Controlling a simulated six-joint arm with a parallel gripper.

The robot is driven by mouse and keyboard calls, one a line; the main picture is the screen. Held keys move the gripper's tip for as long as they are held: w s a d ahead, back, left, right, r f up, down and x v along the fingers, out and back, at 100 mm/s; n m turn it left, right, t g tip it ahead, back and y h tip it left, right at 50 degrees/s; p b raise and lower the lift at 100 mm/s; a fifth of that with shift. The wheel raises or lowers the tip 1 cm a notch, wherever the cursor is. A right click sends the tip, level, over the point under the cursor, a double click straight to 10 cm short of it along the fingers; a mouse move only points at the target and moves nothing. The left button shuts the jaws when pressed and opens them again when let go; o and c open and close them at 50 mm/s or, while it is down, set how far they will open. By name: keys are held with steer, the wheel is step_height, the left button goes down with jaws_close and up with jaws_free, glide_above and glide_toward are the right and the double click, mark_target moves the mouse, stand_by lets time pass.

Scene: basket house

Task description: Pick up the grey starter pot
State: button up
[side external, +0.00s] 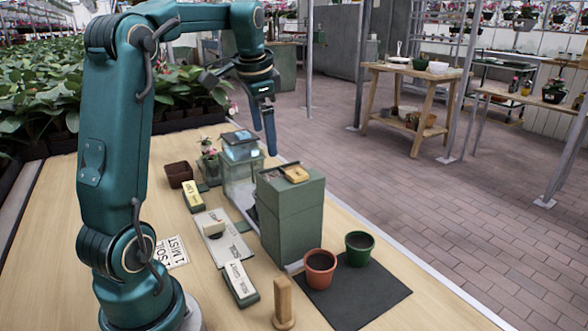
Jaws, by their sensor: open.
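My gripper (263,125) points down with its jaws open and empty, above the back of the wooden table near the clear-walled box. I cannot make out a clearly grey starter pot. A small dark brown square pot (180,173) sits at the back left of the table, left of my gripper and apart from it. A terracotta-coloured round pot (320,270) and a green round pot (359,249), both with dark fill, stand upright on a dark mat (368,291) at the front right. The space behind the tall green box is hidden.
Labelled blocks (240,283), a pale tray (222,243), a printed card (171,252) and a wooden peg (284,303) occupy the table's middle and front.

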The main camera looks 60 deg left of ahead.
steer(key=a+f, duration=0.1)
steer(key=f, duration=0.4)
steer(key=a+f+g+h, duration=0.1)
steer(key=f, duration=0.5)
steer(key=a+f+m+g+h, duration=0.1)
steer(key=f, duration=0.5)
steer(key=shift+w+a, duration=0.1)
steer(key=shift+w, duration=0.2)
steer(key=c, duration=1.5)
steer(key=shift+r, duration=0.1)
